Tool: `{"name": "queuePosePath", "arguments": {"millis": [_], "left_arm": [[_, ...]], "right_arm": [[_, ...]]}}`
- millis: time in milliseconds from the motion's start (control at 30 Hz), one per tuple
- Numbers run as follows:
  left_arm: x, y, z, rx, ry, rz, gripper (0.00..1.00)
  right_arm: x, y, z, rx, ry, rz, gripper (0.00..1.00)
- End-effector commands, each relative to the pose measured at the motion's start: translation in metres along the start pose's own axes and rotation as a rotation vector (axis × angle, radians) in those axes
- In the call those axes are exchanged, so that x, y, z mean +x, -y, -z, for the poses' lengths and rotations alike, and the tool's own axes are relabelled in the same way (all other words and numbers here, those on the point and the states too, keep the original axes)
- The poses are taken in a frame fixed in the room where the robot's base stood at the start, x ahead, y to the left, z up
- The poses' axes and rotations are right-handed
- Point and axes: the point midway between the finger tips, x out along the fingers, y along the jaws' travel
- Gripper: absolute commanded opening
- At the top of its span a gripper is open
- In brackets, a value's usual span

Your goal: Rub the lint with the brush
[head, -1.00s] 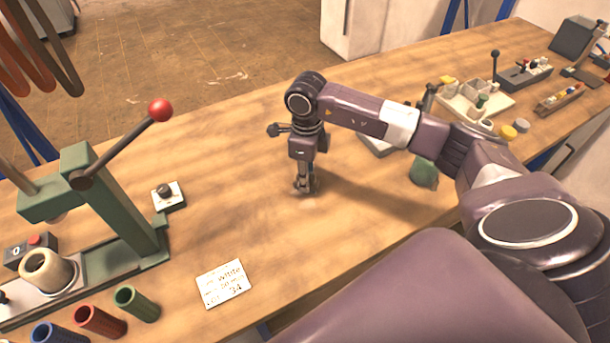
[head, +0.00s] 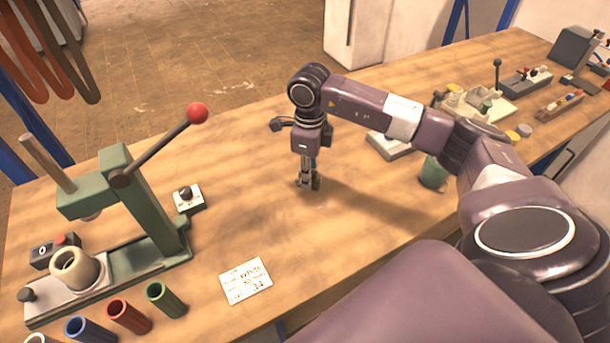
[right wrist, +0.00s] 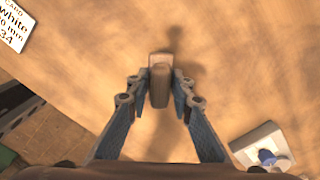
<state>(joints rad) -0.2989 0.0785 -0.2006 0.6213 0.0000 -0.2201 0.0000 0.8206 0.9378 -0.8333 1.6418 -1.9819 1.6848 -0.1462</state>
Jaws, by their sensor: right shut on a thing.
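My right gripper (head: 308,184) points down over the bare middle of the wooden bench in the head view. In the right wrist view its fingers (right wrist: 160,88) are shut on a small tan and grey block-like thing, which looks like the brush (right wrist: 160,86). Its bristle side is hidden below it, and I cannot tell whether it touches the bench. In the head view the brush is too small to make out between the fingertips. I cannot make out the lint in either view. My left gripper is not in view.
A green lever press (head: 148,205) with a red knob stands at the left. A green cup (head: 433,172) stands right of the gripper. A pale tray (head: 478,105) is farther right.

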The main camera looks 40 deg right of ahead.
Motion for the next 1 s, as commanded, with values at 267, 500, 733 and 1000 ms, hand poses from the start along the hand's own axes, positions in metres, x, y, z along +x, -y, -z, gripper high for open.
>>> {"name": "queuePosePath", "arguments": {"millis": [267,500,733,1000], "left_arm": [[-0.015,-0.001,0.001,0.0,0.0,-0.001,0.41],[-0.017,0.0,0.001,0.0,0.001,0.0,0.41],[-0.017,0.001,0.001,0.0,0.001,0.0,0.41],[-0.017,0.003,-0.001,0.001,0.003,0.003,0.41]], "right_arm": [[-0.028,0.007,0.005,0.005,0.001,0.0,0.0],[-0.033,0.009,0.008,0.006,0.0,0.0,0.0],[-0.033,0.009,0.007,0.006,0.001,0.0,0.0],[-0.032,0.004,0.002,0.0,0.001,-0.003,0.0]]}}
